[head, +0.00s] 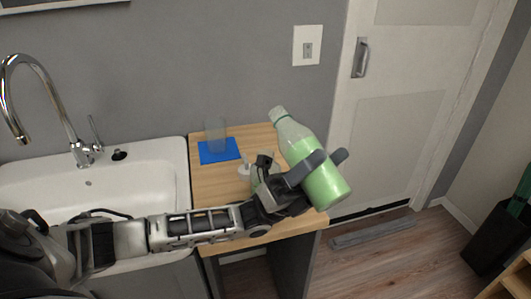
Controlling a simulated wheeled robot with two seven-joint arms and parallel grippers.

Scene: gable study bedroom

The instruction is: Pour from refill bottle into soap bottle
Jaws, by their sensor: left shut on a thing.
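The refill bottle (297,146) is a clear bottle with green liquid and a green cap end. It is tilted, with its neck up and to the left, above the right part of the wooden counter. My left gripper (318,166) is shut around its lower body. A smaller bottle with a white pump top (244,171), which looks like the soap bottle, stands on the counter just left of my gripper. Its body is partly hidden behind my gripper. My right gripper is not in view.
A clear glass (215,136) stands on a blue cloth or mat (219,151) at the back of the wooden counter (210,190). A white sink (150,170) with a chrome faucet (45,85) is at left. A closed white door (400,130) is behind at right.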

